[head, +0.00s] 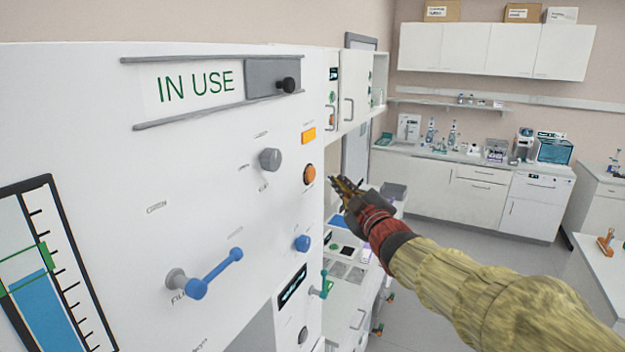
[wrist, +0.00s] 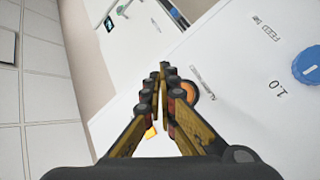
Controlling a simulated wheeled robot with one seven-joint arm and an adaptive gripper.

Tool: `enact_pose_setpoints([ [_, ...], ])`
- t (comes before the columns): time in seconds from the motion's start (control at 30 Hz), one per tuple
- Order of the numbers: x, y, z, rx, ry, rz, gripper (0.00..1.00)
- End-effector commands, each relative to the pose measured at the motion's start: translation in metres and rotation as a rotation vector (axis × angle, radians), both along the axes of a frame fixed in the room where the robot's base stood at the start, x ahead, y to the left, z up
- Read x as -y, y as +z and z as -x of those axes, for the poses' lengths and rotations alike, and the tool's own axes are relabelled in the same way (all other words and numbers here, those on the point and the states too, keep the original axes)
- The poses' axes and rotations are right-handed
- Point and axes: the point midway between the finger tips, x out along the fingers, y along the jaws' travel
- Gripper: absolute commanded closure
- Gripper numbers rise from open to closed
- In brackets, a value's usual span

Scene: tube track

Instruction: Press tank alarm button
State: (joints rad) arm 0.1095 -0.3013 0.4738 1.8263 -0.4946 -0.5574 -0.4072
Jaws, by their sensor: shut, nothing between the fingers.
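My gripper (head: 334,182) is just to the right of the button in the head view, fingers pointing toward the panel. The fingers are shut and empty. In the wrist view the button (wrist: 191,91) shows beside the right finger, partly hidden by it, with my gripper tips (wrist: 163,67) a little above and left of it. I cannot tell whether the fingertips touch the panel.
The panel also carries a grey knob (head: 270,159), a blue lever (head: 215,273), a blue knob (head: 302,243), a level gauge (head: 40,285) and an "IN USE" slider sign (head: 198,86). A lower bench with trays stands behind my gripper. Open floor lies at right.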

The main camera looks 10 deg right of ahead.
Motion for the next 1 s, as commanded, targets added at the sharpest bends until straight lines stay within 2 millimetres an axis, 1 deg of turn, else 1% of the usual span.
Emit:
enact_pose_setpoints([
  [0.03,-0.007,-0.001,-0.004,0.000,0.003,-0.001,1.00],
  [0.1,-0.013,-0.003,-0.009,0.002,0.002,-0.001,1.00],
  [0.33,-0.026,-0.002,-0.019,0.001,0.001,-0.001,1.00],
  [1.0,-0.028,0.000,-0.020,0.000,0.000,0.000,1.00],
])
